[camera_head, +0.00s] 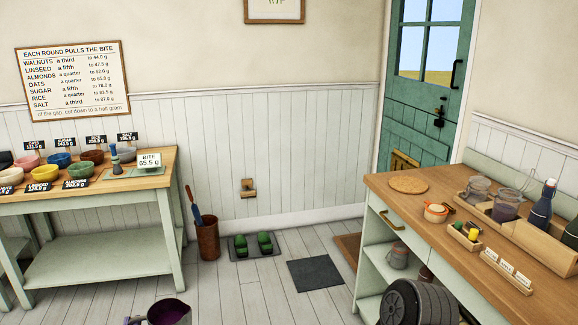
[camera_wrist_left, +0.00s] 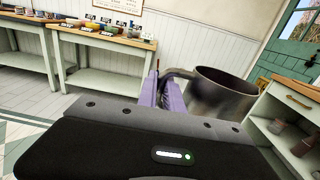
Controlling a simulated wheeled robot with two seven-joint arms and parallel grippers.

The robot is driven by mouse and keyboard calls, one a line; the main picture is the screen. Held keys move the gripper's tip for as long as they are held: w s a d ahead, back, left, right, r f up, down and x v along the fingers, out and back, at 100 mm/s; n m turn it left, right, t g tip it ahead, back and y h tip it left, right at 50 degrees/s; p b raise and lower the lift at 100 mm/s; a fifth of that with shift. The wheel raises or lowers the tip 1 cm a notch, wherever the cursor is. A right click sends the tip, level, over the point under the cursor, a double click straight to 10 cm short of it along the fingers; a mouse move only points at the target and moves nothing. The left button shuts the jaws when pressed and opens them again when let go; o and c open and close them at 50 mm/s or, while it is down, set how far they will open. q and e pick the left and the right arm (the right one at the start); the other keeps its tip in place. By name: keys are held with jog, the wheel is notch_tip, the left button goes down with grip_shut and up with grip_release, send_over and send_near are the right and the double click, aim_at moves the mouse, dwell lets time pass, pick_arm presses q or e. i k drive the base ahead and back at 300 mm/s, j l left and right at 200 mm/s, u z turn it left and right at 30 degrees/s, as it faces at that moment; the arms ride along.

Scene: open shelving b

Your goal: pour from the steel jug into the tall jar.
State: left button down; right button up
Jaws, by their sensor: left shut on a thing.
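The steel jug (camera_head: 170,313) is at the bottom edge of the head view, cut off below, with something purple inside. In the left wrist view the steel jug (camera_wrist_left: 222,98) looks upright, its handle toward my gripper. My left gripper (camera_wrist_left: 165,88) has purple fingers shut on the jug's handle, held in the air. A purple fingertip of it (camera_head: 132,320) shows in the head view. Two clear jars, a rear one (camera_head: 478,189) and a front one with dark contents (camera_head: 506,205), stand on the right counter; I cannot tell which is the tall jar. My right gripper is out of view.
The right counter (camera_head: 425,205) also holds a wooden tray (camera_head: 488,211), dark bottles (camera_head: 541,205), a small orange-and-white pot (camera_head: 436,212) and a round board (camera_head: 408,184). A left table (camera_head: 110,184) bears several bowls. Open floor (camera_head: 240,285) lies between.

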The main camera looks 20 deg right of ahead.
aim_at(506, 211)
jog(key=i, duration=3.35)
jog(key=z, duration=4.1)
